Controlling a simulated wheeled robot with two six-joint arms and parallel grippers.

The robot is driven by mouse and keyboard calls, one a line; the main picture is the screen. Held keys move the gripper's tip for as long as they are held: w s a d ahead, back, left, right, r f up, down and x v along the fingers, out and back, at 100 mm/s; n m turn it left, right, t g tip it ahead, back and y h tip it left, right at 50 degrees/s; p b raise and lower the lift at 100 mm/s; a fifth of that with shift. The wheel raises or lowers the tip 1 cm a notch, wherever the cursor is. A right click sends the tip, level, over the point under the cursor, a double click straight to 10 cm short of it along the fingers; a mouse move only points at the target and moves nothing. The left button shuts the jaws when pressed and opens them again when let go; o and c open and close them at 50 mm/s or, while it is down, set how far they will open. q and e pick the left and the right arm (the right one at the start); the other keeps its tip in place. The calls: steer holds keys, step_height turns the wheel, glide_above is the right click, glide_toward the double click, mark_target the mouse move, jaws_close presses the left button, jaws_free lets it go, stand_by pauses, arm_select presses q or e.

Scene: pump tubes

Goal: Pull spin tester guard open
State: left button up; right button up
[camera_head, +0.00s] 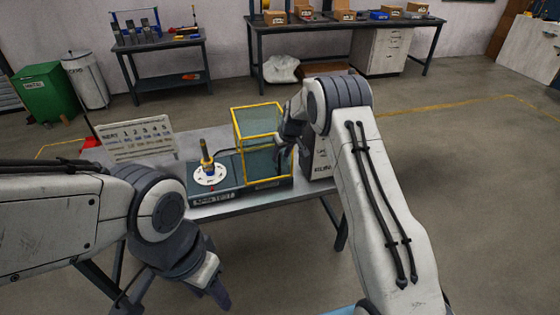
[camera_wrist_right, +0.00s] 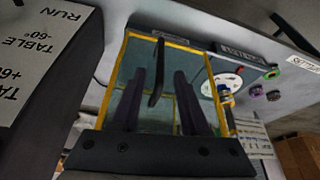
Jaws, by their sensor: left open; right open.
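The spin tester (camera_head: 225,195) is a dark flat box on the grey bench, with a white disc (camera_head: 209,174) on its left part. A yellow and dark tube stands upright on the disc. The guard (camera_head: 256,107), a yellow-framed clear box, stands over the right part, beside the disc. My right gripper (camera_head: 283,150) is open at the guard's right side. In the right wrist view its fingers (camera_wrist_right: 158,100) are spread, with the guard's black handle (camera_wrist_right: 157,75) between them; contact cannot be told. My left gripper (camera_head: 180,285) is open and empty, low at the front left.
A box with printed labels (camera_head: 320,160) stands close to the right of the guard, and is large at left in the right wrist view (camera_wrist_right: 40,60).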

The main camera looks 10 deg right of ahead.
steer(key=v, duration=0.6)
steer(key=shift+b, duration=0.45)
steer(key=shift+s+r, duration=0.1)
steer(key=shift+s, duration=0.05)
steer(key=s+a+r+n+g, duration=0.1)
steer(key=s+a+r, duration=0.3)
steer(key=s+a, duration=0.5)
steer(key=s+a+r+n+g, duration=0.1)
steer(key=s+a+r, duration=0.5)
steer(key=s, duration=0.5)
steer(key=s+f+n+g, duration=0.1)
steer(key=s+n+g, duration=0.1)
steer(key=s, duration=2.4)
